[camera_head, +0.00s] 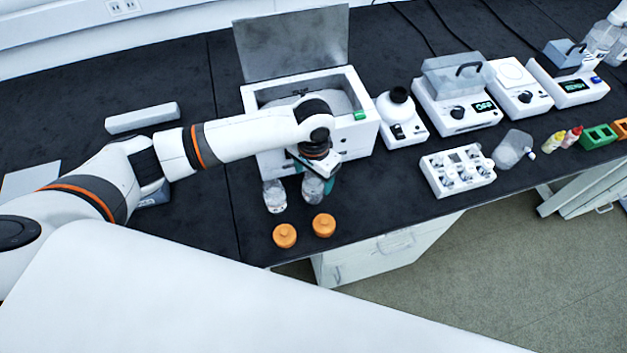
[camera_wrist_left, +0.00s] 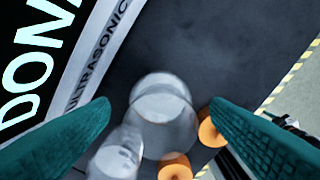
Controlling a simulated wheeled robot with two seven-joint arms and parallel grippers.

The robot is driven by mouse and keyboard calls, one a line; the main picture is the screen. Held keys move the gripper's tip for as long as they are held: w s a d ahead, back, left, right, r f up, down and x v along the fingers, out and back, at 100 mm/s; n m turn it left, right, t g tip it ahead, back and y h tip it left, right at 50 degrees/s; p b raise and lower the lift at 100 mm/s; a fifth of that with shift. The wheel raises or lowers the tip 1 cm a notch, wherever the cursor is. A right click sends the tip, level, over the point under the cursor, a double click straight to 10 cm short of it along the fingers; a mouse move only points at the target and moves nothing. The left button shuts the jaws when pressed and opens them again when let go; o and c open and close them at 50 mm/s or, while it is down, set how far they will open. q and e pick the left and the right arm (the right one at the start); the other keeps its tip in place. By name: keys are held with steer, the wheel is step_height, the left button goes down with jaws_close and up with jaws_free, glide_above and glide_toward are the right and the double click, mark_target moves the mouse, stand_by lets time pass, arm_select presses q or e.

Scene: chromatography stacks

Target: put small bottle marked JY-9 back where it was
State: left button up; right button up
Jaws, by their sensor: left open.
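Two small clear bottles stand uncapped on the black bench in front of the white ultrasonic bath: a left bottle (camera_head: 274,197) and a right bottle (camera_head: 312,190). No JY-9 mark is readable on either. My left gripper (camera_head: 315,178) points down at the right bottle, with its teal fingers apart. In the left wrist view, one bottle (camera_wrist_left: 160,112) lies between the open fingers and the other bottle (camera_wrist_left: 115,160) is beside the left finger. I cannot tell whether the fingers touch the glass. My right gripper is not in view.
Two orange caps (camera_head: 285,236) (camera_head: 323,225) lie near the bench's front edge. The ultrasonic bath (camera_head: 368,133) has its grey lid raised. White instruments, a switch box (camera_head: 457,171) and a tipped clear bottle (camera_head: 513,149) are to the right. A grey bar (camera_head: 142,118) lies on the left.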

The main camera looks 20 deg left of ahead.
arm_select(q)
step_height(320, 180, up, 9)
steer(key=shift+f, duration=0.15)
stand_by(0.6)
